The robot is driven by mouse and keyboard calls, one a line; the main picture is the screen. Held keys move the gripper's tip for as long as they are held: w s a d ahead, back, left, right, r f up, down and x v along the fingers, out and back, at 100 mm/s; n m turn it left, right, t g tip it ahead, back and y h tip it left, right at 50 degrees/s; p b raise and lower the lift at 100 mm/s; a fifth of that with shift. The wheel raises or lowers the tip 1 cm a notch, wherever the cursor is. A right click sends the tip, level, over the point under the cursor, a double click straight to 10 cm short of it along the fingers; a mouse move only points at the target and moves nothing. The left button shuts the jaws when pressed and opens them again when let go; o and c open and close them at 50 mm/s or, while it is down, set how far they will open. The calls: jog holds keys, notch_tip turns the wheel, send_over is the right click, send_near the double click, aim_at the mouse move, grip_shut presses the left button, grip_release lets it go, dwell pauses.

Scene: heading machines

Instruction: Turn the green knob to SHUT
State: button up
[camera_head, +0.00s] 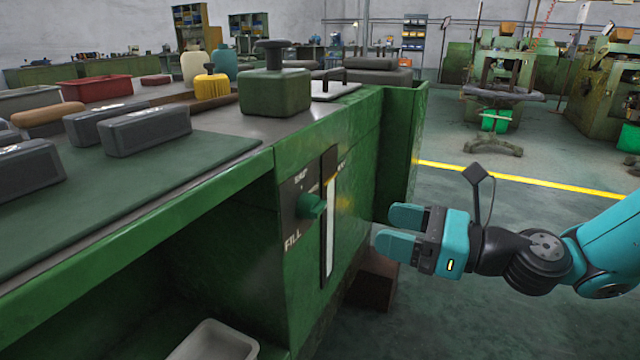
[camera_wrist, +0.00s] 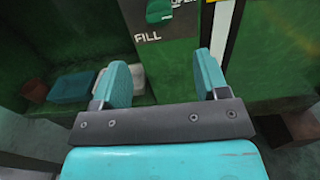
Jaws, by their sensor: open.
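The green knob (camera_head: 311,205) sits on a dark plate (camera_head: 300,190) on the front of the green cabinet. The word FILL shows at the plate's lower left, and other lettering above is too small to read surely. In the wrist view the knob (camera_wrist: 160,10) is at the top edge, partly cut off, above the word FILL. My gripper (camera_head: 393,230) is open and empty, to the right of the knob in the head view and apart from it. In the wrist view its two teal fingers (camera_wrist: 164,82) stand apart below the knob.
A white vertical strip (camera_head: 330,225) is beside the plate. A green panel (camera_head: 402,150) juts out at the cabinet's far end. A brown block (camera_head: 373,285) is on the floor below. Grey blocks and a green lidded box (camera_head: 275,92) stand on the cabinet top. Open floor lies to the right.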

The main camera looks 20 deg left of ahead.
aim_at(323, 211)
jog(key=a, duration=1.1)
jog(key=shift+w+b, duration=0.35)
jog(key=shift+w, duration=0.05)
jog(key=shift+a, duration=0.65)
jog(key=c, duration=0.9)
